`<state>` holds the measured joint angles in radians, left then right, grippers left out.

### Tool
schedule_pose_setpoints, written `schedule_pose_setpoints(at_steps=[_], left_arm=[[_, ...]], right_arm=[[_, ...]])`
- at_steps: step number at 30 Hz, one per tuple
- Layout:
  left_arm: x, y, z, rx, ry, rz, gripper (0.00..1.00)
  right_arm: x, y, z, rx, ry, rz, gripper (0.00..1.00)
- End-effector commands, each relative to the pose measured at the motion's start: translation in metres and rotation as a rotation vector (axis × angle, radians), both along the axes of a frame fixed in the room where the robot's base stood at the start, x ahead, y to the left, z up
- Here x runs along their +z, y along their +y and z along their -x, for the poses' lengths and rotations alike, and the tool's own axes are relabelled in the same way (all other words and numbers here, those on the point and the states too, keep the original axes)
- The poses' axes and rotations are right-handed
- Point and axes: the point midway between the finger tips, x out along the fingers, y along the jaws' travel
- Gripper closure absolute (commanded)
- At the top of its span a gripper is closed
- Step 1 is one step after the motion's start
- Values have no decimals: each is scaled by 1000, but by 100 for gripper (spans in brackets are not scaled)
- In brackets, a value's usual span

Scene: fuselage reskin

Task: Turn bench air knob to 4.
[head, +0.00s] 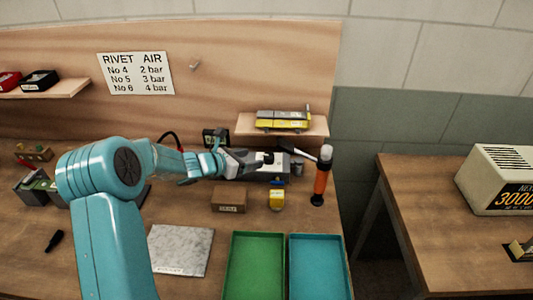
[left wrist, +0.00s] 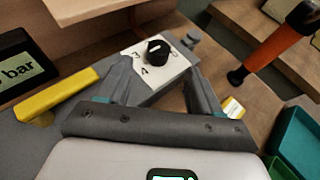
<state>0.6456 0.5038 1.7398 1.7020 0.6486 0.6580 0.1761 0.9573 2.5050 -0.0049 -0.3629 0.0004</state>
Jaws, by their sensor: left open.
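The air knob (left wrist: 157,50) is black with a pale pointer mark. It sits on a white dial plate on a grey box, where the numerals 3 and 4 show; the rest of the dial is hidden or too small to read. In the head view the grey box (head: 275,176) stands below the small shelf. My left gripper (head: 262,158) reaches it from the left. In the left wrist view my left gripper (left wrist: 158,88) is open, its two fingers spread, with the knob ahead between them and apart from them. A dark display reading "bar" (left wrist: 22,72) stands left of it.
An orange-handled hammer (head: 321,180) stands right of the box. A shelf (head: 250,129) overhangs behind. A brown block (head: 229,199), yellow item (head: 277,199), green tray (head: 255,236) and blue tray (head: 316,240) lie in front. A wall sign (head: 137,73) lists rivet numbers and bar values.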

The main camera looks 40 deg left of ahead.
Motion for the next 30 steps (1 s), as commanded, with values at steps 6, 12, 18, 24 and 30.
schedule_pose_setpoints(at_steps=[6,12,18,24,30], left_arm=[[-17,-13,-45,-2,0,2,35],[-26,-17,-68,-2,-1,0,35],[-29,-18,-74,0,-1,0,35],[-29,-17,-73,0,-1,0,51],[-29,-18,-73,-1,-1,1,91]], right_arm=[[12,0,0,0,0,0,26],[17,0,0,0,0,0,26],[17,0,0,0,0,0,26],[17,0,0,0,0,0,26],[17,0,0,0,0,0,26]])
